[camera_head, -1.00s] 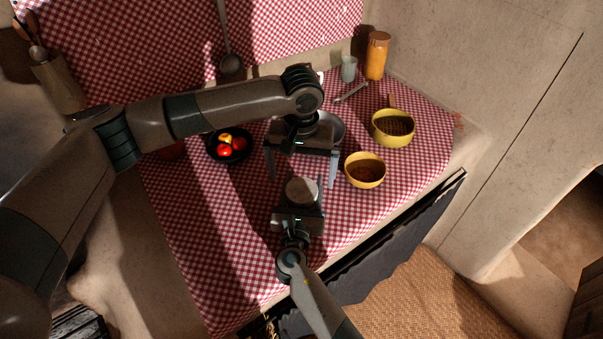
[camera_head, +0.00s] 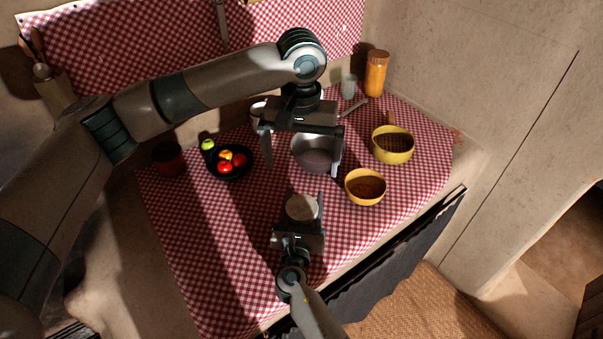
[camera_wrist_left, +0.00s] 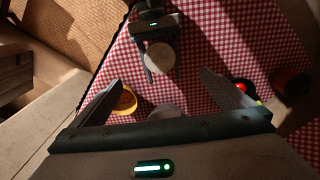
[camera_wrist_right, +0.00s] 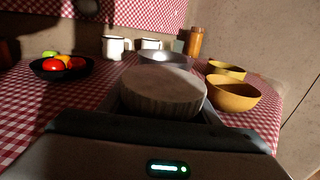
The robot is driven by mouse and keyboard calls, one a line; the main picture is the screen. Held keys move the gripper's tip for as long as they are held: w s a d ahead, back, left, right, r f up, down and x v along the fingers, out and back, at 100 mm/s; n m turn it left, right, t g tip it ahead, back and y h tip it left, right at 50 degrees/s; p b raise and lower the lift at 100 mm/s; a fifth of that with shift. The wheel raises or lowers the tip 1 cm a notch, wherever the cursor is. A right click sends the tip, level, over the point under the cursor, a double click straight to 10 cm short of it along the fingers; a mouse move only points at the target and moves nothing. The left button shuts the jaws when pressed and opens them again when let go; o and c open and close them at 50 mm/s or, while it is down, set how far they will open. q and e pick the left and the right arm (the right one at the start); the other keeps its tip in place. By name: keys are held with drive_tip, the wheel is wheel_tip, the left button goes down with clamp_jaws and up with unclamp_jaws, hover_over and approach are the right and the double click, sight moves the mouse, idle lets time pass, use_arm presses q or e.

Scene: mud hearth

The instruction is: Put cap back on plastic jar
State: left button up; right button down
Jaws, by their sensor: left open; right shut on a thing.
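A round, pale cap (camera_wrist_right: 163,90) with a ribbed rim lies level between the fingers of my right gripper (camera_head: 304,205). It also shows from above in the head view (camera_head: 301,208) and left wrist view (camera_wrist_left: 160,57). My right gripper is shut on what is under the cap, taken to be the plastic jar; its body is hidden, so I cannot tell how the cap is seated. My left gripper (camera_head: 301,150) is open and empty, behind and apart from the cap. Its spread fingers also show in the left wrist view (camera_wrist_left: 160,92).
A metal pot (camera_head: 314,157) stands behind the cap. Yellow bowls (camera_head: 365,193) (camera_head: 392,151) stand to the right. A black fruit bowl (camera_head: 228,176) is at the left. An orange-filled jar (camera_head: 376,74) stands at the back. The checked cloth (camera_head: 200,265) is clear at front left.

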use_arm(q)
drive_tip(key=shift+r, duration=0.8)
use_arm(e)
drive_tip(key=c, duration=0.6)
unclamp_jaws()
drive_tip(key=shift+o, duration=0.2)
drive_tip(key=shift+s, duration=0.1)
drive_tip(key=shift+s, duration=0.55)
use_arm(q)
drive_tip(key=shift+r+p, duration=0.9)
use_arm(e)
drive_tip(key=s, duration=0.5)
drive_tip(key=s+a, duration=0.1)
drive_tip(key=s, duration=0.4)
drive_tip(key=s+a, duration=0.1)
drive_tip(key=s, duration=0.5)
